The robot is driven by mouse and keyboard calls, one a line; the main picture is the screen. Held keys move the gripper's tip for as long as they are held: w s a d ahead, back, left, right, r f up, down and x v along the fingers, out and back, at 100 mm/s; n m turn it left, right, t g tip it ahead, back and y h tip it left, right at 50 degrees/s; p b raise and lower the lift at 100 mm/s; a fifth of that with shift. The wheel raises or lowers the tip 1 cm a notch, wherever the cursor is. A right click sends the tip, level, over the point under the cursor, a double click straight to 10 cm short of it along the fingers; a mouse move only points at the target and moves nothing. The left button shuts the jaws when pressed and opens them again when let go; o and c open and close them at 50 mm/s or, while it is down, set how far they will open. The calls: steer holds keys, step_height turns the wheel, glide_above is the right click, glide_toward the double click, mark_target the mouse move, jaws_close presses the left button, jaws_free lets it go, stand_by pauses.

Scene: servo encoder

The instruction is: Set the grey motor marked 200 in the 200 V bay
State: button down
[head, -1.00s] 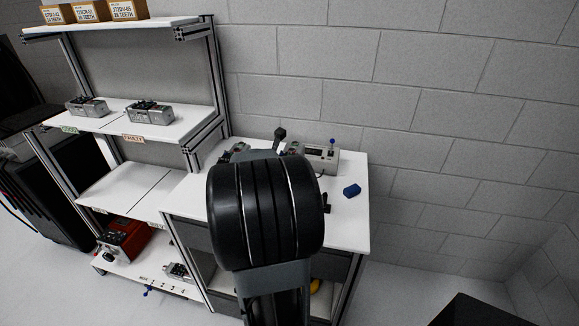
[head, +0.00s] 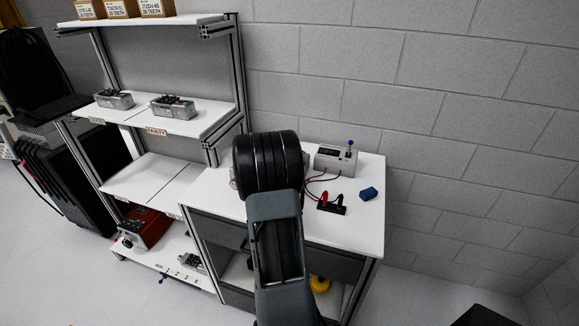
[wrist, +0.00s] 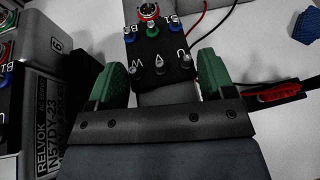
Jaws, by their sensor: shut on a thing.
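In the wrist view the green-tipped fingers of my gripper (wrist: 161,78) are shut on a grey motor (wrist: 168,96) with a black terminal block, with posts marked U and W. Its 200 marking does not show. A second grey motor (wrist: 45,50), labelled RELVOK N57DY-23, stands close to the left. In the head view my arm hides the gripper and the held motor over the bench (head: 345,225). The middle shelf (head: 150,180) of the rack has two empty white bays split by a line. I cannot read their labels, so I cannot tell which is 200 V.
Two motors (head: 114,99) (head: 173,106) stand on the upper shelf, the right one above a FAULTY label. A tester (head: 335,160), red and black leads, a black clip base (head: 331,208) and a blue block (head: 369,194) occupy the bench's right side. Rack posts stand left of my arm.

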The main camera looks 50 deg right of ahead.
steer(key=shift+d+f, duration=0.1)
steer(key=shift+f, duration=0.5)
steer(key=shift+c, duration=2.2)
jaws_free()
steer(key=shift+f, duration=0.3)
steer(key=o, duration=0.4)
steer(key=shift+s, duration=0.1)
steer(key=shift+o, duration=0.2)
steer(key=shift+r, duration=0.15)
